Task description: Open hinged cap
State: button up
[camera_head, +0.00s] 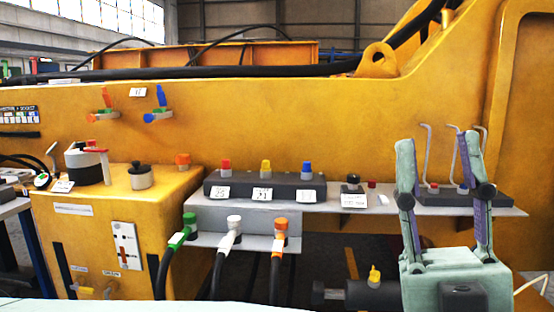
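No part is plainly marked as the hinged cap, and I cannot make out a hinge.
A grey shelf (340,208) carries a dark block (264,192) with red, yellow and blue caps. Green, white and orange hose couplings (234,228) hang below. Bent rods (427,150) rise behind my gripper. A yellow machine body (300,120) fills the back.

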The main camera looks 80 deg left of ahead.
aim_at(137, 169)
jog(key=u, duration=3.1)
jog(key=i+j+u, duration=0.1)
jog(key=u, duration=0.15)
jog(key=i+j+z, duration=0.1)
jog(key=i+j, duration=0.15)
jog(key=j, duration=0.1)
